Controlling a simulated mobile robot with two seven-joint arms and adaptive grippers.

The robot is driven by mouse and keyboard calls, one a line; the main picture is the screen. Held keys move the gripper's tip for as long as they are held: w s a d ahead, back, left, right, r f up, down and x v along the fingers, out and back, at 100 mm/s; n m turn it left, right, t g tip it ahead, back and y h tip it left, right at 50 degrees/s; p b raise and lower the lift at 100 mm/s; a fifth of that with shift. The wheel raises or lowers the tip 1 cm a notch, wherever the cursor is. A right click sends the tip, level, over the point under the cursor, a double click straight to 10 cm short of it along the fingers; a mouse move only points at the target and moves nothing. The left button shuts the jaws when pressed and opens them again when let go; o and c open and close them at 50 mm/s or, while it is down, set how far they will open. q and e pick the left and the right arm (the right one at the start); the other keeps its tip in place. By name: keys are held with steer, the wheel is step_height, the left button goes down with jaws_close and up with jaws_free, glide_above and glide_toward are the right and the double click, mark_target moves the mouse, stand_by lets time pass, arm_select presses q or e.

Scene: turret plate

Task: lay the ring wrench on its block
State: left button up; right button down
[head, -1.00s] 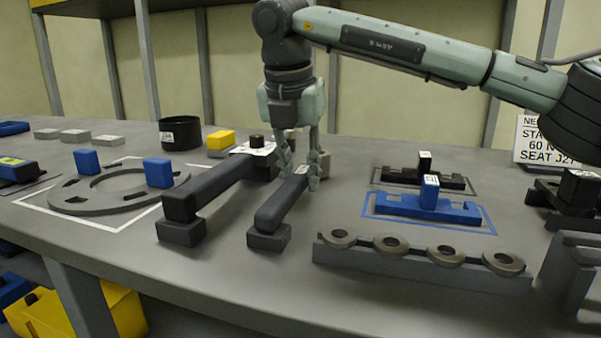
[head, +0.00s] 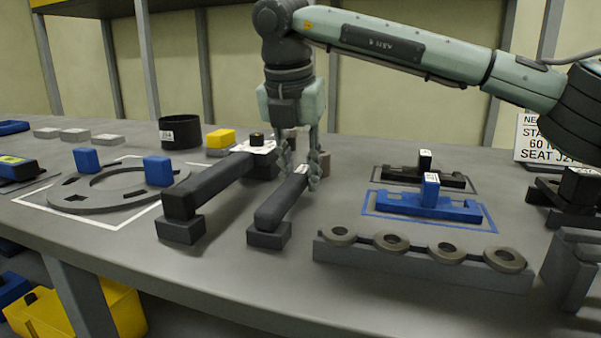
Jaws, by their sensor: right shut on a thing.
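My right gripper (head: 300,176) points down at mid-bench, its fingers shut around the far part of a dark bar-shaped tool (head: 282,204). This tool seems to be the ring wrench, but no ring end can be made out behind the fingers. A pale label shows between the fingers. The tool's near end lies over a dark block (head: 268,236), and I cannot see a gap between them. A larger dark tool (head: 208,187) lies to its left, its near end over another dark block (head: 181,230). My left gripper is out of view.
A grey rail (head: 420,268) carrying several rings stands at the right front. A blue fixture (head: 455,212) and a black one (head: 450,181) sit behind it. At left is a slotted ring plate (head: 100,204) with blue blocks. Some bench front is clear.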

steer(key=c, duration=1.2)
jaws_free()
steer(key=shift+r+p, duration=2.05)
steer(key=shift+r, duration=1.5)
